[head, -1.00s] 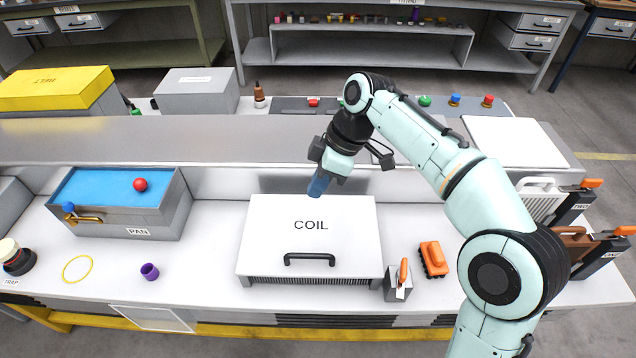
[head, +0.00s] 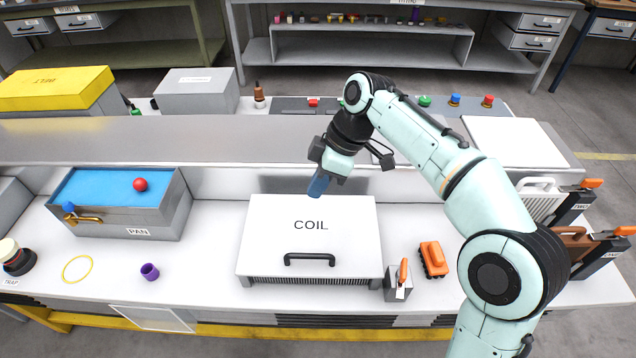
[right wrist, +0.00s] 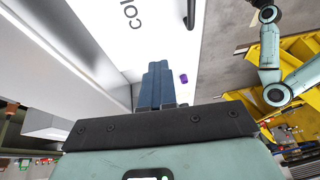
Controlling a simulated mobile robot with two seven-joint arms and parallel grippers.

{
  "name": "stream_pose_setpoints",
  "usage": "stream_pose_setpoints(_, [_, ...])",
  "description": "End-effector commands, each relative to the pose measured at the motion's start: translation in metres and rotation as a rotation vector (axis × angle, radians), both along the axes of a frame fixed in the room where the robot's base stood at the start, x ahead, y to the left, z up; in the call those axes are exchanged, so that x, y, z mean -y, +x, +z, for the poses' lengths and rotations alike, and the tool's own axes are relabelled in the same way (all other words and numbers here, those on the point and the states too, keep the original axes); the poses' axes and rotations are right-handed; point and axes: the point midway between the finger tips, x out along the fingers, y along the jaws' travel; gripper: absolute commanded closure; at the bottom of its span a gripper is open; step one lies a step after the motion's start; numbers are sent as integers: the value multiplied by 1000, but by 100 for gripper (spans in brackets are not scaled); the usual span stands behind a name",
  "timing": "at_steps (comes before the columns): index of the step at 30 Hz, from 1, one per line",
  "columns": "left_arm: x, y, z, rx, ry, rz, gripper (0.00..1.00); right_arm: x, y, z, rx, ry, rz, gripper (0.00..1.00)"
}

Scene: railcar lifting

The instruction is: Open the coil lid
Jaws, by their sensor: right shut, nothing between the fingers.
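The coil lid (head: 345,222) is a white flat panel marked COIL on a box on the bench, and it lies closed. Its black bar handle (head: 310,259) is near the front edge; the handle also shows in the right wrist view (right wrist: 190,10). My right gripper (head: 318,187) is shut and empty, its blue fingers over the back edge of the lid, away from the handle. Whether the fingertips touch the lid I cannot tell. In the right wrist view the blue fingers (right wrist: 156,80) are together. My left gripper is not in view.
A small grey box with an orange lever (head: 402,280) stands at the lid's front right corner, with an orange block (head: 434,260) beside it. A raised shelf (head: 200,140) runs behind the lid.

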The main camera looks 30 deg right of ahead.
Motion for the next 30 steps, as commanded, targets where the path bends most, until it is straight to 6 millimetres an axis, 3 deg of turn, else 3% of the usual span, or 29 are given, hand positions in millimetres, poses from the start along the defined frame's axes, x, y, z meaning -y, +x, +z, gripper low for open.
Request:
stream_pose_setpoints(9, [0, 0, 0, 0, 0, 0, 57, 0, 0, 0, 0, 0, 0, 100])
stream_pose_setpoints(13, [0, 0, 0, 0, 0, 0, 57, 0, 0, 0, 0, 0, 0, 60])
stream_pose_setpoints(23, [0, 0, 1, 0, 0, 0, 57, 1, 0, 2, 1, -1, 0, 60])
stream_pose_setpoints(30, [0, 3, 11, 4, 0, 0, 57, 13, -4, 35, 4, -1, -1, 60])
